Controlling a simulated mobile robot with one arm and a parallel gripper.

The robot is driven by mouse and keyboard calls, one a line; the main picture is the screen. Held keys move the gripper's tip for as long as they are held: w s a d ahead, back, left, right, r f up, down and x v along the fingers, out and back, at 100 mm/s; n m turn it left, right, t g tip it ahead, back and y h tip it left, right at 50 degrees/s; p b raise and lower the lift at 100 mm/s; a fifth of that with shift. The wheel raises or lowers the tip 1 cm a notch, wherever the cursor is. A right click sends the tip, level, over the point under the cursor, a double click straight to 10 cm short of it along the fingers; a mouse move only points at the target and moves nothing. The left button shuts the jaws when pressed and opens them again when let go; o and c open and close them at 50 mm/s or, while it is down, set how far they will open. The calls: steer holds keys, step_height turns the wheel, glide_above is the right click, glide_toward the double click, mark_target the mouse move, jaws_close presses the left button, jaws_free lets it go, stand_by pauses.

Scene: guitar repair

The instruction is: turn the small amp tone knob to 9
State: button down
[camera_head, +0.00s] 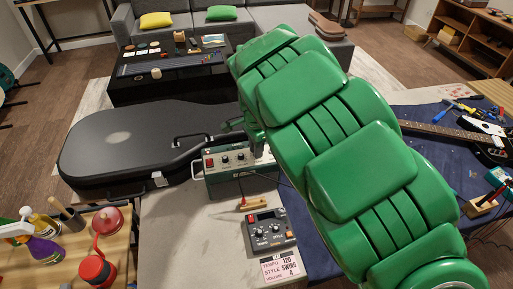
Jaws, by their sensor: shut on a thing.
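The small amp (225,184) is a green box with a pale control panel (222,162). It stands on the grey bench top, left of my green arm. Small dark knobs (240,156) and a red switch show on its panel. My gripper (257,149) reaches down to the right end of the panel and is shut on a knob there. That knob and the fingertips are mostly hidden by the gripper and arm. The knob's number marks are too small to read.
A black guitar case (125,145) lies behind and left of the amp. A grey pedal unit (270,232), a small wooden-handled tool (252,204) and a card (280,267) lie in front. A guitar (450,131) lies on the blue mat at right.

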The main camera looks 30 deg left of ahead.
steer(key=shift+w, duration=0.1)
steer(key=c, duration=1)
jaws_free()
steer(key=shift+c, duration=0.2)
steer(key=shift+r, duration=3.9)
steer(key=shift+d, duration=0.1)
